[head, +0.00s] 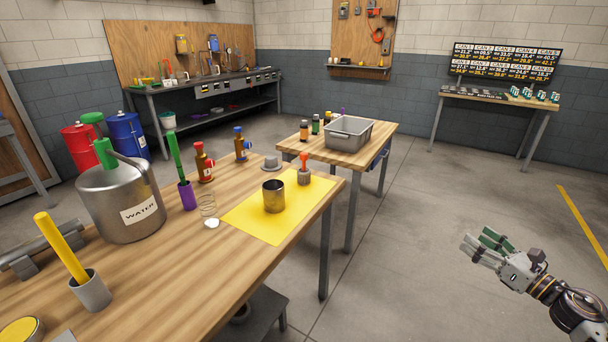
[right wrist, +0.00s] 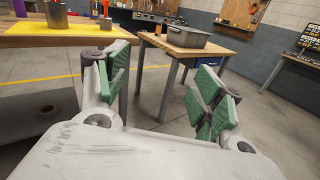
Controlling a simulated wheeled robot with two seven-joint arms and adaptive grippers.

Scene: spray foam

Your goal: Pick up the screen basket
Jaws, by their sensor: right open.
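A small clear or wire-sided container (head: 209,207) with a white bottom stands on the wooden table (head: 150,270), left of the yellow mat (head: 245,229). A brownish metal cup (head: 273,196) stands upright on the mat; it also shows in the right wrist view (right wrist: 56,15). I cannot tell for sure which of these is the screen basket, as mesh is too small to make out. My right gripper (head: 482,248) is open and empty, over bare floor at the right, well away from both tables. The right wrist view shows its green-padded fingers (right wrist: 160,92) apart. My left gripper is out of view.
A red-topped grey piece (head: 304,171) stands on the mat. Brown bottles (head: 204,163), a purple holder (head: 187,195) and a large water can (head: 120,200) stand nearby. A grey bin (head: 348,133) sits on the second table. Floor between tables and gripper is clear.

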